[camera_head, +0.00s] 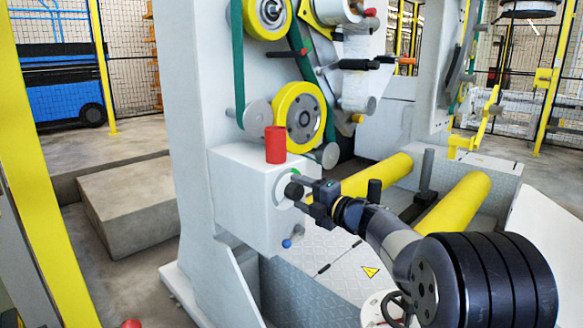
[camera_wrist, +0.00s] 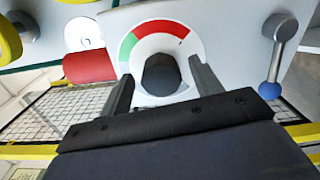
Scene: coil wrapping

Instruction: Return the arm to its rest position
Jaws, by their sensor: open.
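My gripper (camera_head: 306,194) is at the white control box (camera_head: 235,190) on the machine's front. In the wrist view my gripper (camera_wrist: 163,90) is open, with one finger on each side of a dark knob (camera_wrist: 161,74). The knob sits in a round dial with red, white and green arcs (camera_wrist: 158,30). I cannot tell whether the fingers touch the knob. The knob also shows at the fingertips in the head view (camera_head: 293,190). My arm reaches in from the lower right.
A red cylinder (camera_head: 275,145) stands on the box. A blue-tipped lever (camera_head: 287,243) hangs below the dial. Yellow rollers (camera_head: 455,205) lie behind my arm. A yellow post (camera_head: 38,170) stands at left, near a concrete block (camera_head: 130,200). Yellow wheels (camera_head: 299,117) are above.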

